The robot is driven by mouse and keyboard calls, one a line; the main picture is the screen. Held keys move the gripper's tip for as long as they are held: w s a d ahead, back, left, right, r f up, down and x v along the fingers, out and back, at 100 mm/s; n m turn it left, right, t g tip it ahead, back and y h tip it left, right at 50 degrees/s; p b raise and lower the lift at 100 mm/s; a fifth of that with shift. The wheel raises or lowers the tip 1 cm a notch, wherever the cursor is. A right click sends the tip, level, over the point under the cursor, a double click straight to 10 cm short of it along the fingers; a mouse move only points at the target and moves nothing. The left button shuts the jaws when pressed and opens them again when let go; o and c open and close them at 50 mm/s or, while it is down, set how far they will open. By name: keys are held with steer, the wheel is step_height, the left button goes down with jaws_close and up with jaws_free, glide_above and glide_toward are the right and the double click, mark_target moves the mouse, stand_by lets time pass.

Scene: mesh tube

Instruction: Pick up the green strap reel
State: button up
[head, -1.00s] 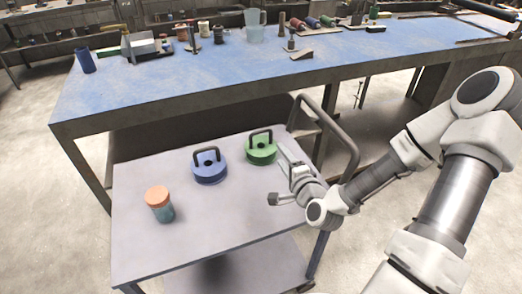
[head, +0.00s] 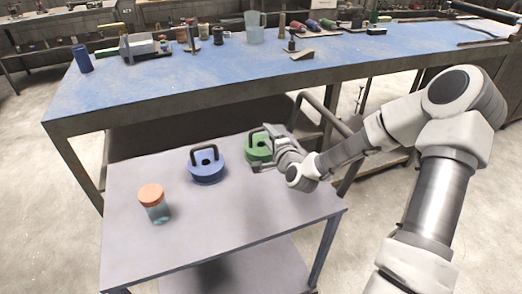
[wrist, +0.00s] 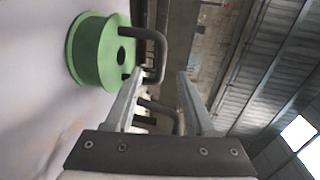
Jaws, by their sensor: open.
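The green strap reel (head: 257,150) sits on the grey cart top, with a dark handle standing over it. In the wrist view the green reel (wrist: 95,55) is at the upper left, and its handle (wrist: 152,52) reaches toward the space ahead of the fingers. My gripper (head: 270,145) is at the reel's right side in the head view and covers part of it. In the wrist view my gripper (wrist: 160,92) has its two fingers apart with nothing held between them. I cannot tell whether a finger touches the handle.
A blue strap reel (head: 207,170) stands left of the green one on the cart (head: 250,215). A jar with an orange lid (head: 153,203) is at the cart's left. The cart's push rail (head: 325,115) is behind my gripper. A blue workbench (head: 190,75) stands beyond.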

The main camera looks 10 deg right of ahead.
mark_target(263, 130)
steer(key=shift+b+x, duration=0.45)
steer(key=shift+x, duration=2.15)
steer(key=shift+a, duration=0.1)
jaws_close()
steer(key=shift+r, duration=0.1)
